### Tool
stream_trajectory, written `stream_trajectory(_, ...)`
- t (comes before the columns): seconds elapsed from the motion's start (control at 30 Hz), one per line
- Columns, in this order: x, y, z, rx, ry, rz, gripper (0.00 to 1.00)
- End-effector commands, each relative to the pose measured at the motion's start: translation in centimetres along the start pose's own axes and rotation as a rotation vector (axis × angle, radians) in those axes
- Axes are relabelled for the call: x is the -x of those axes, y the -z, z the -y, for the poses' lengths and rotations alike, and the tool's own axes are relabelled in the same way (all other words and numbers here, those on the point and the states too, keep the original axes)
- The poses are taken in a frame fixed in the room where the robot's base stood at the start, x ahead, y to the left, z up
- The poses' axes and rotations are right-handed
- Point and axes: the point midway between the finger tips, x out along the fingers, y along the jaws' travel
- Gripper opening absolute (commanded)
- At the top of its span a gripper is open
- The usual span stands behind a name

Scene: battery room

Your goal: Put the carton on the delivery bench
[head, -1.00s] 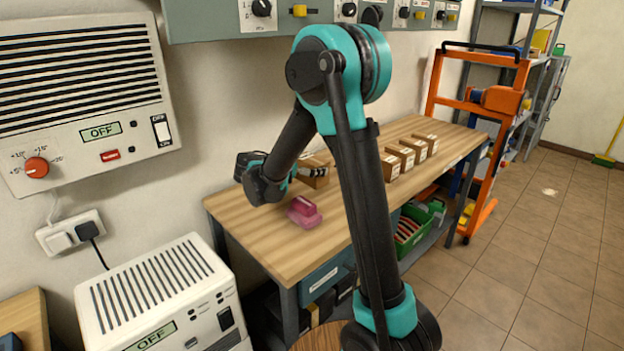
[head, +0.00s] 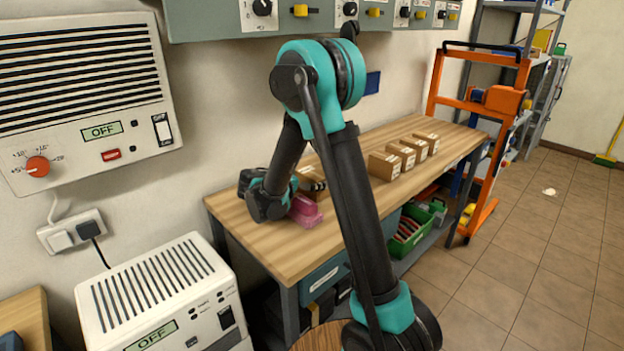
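A small brown carton (head: 306,174) is on the left part of a wooden-topped bench (head: 275,245), partly hidden by my arm's wrist. My gripper (head: 316,186) is at this carton, with dark finger parts in front of it. The fingers are small and partly hidden, so I cannot tell whether they are open or shut, or whether they touch it. Several similar cartons with white labels stand in a row (head: 402,157) further right on the same bench. I cannot tell which surface is the delivery bench.
A pink object (head: 306,213) lies just in front of my wrist. A green crate (head: 408,238) is on the shelf below. An orange lift frame (head: 490,100) stands at the bench's right end. A white unit (head: 160,300) stands at front left. The floor at right is mostly clear.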

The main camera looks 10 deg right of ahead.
Motion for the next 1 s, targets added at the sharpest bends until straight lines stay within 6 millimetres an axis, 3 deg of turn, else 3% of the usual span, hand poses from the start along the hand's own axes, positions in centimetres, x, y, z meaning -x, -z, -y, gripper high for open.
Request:
stream_trajectory(0.37, 0.3, 0.3, 0.0, 0.0, 0.001, 0.0, 1.0)
stream_trajectory(0.47, 1.6, 0.2, 0.1, 0.0, 0.003, 0.0, 1.0)
stream_trajectory(0.8, 8.4, 0.2, 0.1, 0.001, 0.004, 0.0, 1.0)
stream_trajectory(1.0, 11.2, 0.2, 0.1, 0.001, 0.002, 0.0, 1.0)
